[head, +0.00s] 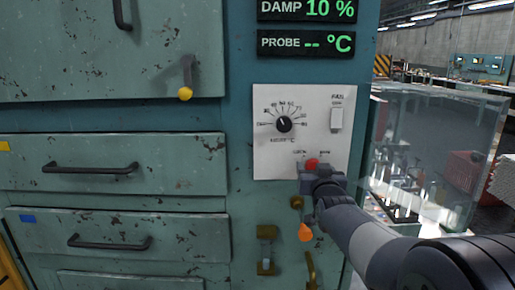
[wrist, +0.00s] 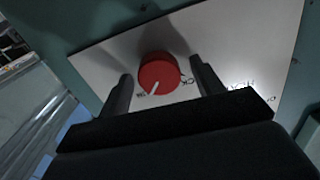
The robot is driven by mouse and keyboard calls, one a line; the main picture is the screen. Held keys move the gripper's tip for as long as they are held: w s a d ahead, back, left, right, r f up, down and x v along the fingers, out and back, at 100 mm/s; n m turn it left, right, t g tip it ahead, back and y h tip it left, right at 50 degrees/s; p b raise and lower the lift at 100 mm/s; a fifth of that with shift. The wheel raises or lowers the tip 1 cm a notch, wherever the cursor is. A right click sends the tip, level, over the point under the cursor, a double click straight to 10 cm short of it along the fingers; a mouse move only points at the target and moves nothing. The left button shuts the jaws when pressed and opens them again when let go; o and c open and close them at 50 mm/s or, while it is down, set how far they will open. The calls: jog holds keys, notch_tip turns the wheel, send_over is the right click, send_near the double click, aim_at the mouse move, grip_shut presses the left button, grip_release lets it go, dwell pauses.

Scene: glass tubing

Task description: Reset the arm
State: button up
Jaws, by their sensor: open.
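My gripper (wrist: 161,90) is open in the wrist view, with one finger on each side of a round red knob (wrist: 159,73). The knob has a white pointer line and sits on a white panel (wrist: 105,45). I cannot tell whether the fingers touch it. In the head view the red knob (head: 312,163) shows at the panel's lower edge (head: 262,165), just above my gripper (head: 311,172). My arm reaches in from the lower right. The label text beside the knob is partly hidden.
The panel also has a black dial (head: 284,124) and a white fan switch (head: 336,119). Below hang an orange-ended lever (head: 305,232) and a brass latch (head: 266,250). Drawers (head: 110,162) fill the left. A glass panel (head: 435,150) stands at the right, close to my arm.

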jog(key=n+p, duration=0.6)
jog(key=p, duration=0.1)
jog(key=shift+a+r+n, duration=0.1)
jog(key=shift+r+n, duration=0.1)
jog(key=shift+n, duration=0.1)
jog(key=n+p, duration=0.3)
jog(key=p, duration=0.2)
jog(key=shift+n, duration=0.3)
jog(key=shift+f+n+p, duration=0.2)
jog(key=shift+n+p, duration=0.5)
jog(key=shift+p, duration=0.3)
jog(key=shift+f, duration=0.1)
